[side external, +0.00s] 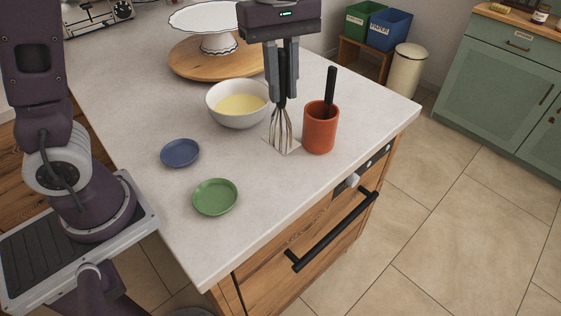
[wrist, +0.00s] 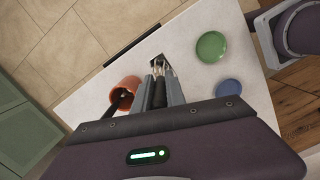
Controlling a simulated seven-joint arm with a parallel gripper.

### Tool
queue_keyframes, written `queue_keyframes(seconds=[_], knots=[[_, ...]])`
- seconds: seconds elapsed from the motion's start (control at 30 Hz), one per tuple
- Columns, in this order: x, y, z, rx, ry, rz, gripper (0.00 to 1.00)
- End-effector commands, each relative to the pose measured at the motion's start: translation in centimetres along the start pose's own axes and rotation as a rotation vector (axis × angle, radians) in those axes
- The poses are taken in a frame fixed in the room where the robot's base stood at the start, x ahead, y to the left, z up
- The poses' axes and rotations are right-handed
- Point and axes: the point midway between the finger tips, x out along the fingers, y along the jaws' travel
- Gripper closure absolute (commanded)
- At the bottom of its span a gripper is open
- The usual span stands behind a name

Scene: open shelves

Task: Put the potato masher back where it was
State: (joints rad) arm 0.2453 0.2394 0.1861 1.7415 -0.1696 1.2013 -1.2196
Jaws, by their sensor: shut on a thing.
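My gripper (side external: 282,98) is shut on the black handle of a wire-headed utensil, which I take to be the potato masher (side external: 282,130). It hangs upright, its wires fanning downward. Its lower end is over a small pale square patch (side external: 294,150) on the counter; I cannot tell whether it touches. In the wrist view the wires (wrist: 158,68) show beyond the fingers. An orange crock (side external: 320,133) stands just right of the masher, with another black-handled utensil (side external: 330,87) upright in it. A white bowl of yellow contents (side external: 228,117) stands just left.
A blue plate (side external: 180,153) and a green plate (side external: 215,197) lie on the counter (side external: 255,220) at front left. A white cake stand (side external: 218,42) on a round wooden board (side external: 186,62) is behind the bowl. The counter's right edge is close past the crock.

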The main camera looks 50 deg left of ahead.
Motion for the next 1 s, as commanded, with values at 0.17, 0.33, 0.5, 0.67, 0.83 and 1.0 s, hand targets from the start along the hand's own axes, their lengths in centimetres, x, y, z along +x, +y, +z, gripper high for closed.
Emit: queue_keyframes(seconds=[0.17,0.33,0.5,0.67,0.83,1.0], knots=[[4.2,-0.2,-0.3,0.003,-0.004,-0.007,1.0],[7.3,-0.2,-0.7,0.002,-0.003,-0.008,1.0],[9.1,-0.1,-1.0,0.002,-0.002,-0.003,1.0],[9.1,-0.1,-1.0,0.002,-0.001,-0.001,1.0],[9.4,-0.1,-1.0,0.002,-0.001,-0.002,0.78],[9.3,-0.1,-1.0,0.002,-0.001,-0.002,0.62]])
